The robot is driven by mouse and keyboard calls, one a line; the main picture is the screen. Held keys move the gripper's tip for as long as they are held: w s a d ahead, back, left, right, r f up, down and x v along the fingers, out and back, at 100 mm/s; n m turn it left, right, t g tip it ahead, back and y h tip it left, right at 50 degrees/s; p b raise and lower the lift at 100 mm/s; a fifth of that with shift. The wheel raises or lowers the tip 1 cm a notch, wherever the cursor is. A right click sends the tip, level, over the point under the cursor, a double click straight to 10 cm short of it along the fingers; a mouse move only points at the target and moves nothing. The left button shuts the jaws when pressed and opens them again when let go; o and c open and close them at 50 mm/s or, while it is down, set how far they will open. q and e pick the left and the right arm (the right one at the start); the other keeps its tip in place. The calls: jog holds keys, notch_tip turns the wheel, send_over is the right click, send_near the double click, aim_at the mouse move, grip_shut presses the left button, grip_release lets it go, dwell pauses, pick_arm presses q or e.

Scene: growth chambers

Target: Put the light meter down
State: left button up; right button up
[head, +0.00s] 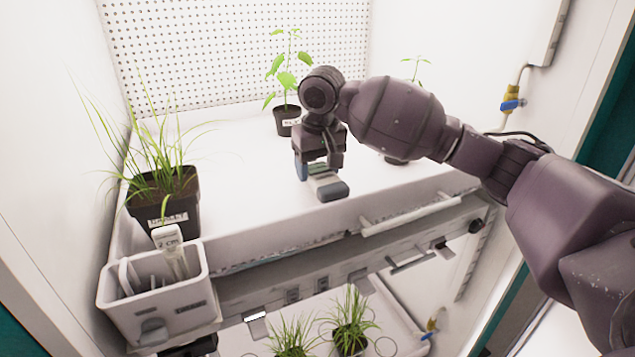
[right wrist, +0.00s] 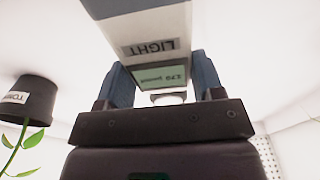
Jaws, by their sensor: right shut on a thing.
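The light meter (head: 329,188) is a small grey and white device with a dark end, near the front edge of the white shelf (head: 240,205). My right gripper (head: 317,168) points down and is shut on it. In the right wrist view, the meter (right wrist: 150,28) shows a "LIGHT" label and a greenish display between the two blue-grey fingers (right wrist: 160,84). The meter is at or just above the shelf surface; I cannot tell whether it touches. My left gripper is not in view.
A grassy potted plant (head: 163,200) stands at left, above a grey caddy (head: 155,302) on the front edge. A leafy plant pot (head: 286,121) stands behind my gripper, and another plant (head: 416,72) is partly behind my arm. The shelf between the grassy pot and gripper is clear.

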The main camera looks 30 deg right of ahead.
aim_at(321, 172)
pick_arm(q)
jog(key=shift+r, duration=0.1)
pick_arm(e)
jog(key=shift+f, duration=2)
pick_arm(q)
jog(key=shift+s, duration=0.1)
pick_arm(e)
jog(key=shift+f, duration=0.2)
jog(key=o, duration=1.1)
jog(key=shift+o, duration=0.2)
jog(key=r, duration=0.4)
jog(key=s+r, duration=0.1)
jog(key=r, duration=0.3)
jog(key=r+b, duration=0.1)
jog(key=r, duration=0.3)
jog(key=shift+s+r, duration=0.2)
jog(key=shift+s, duration=0.05)
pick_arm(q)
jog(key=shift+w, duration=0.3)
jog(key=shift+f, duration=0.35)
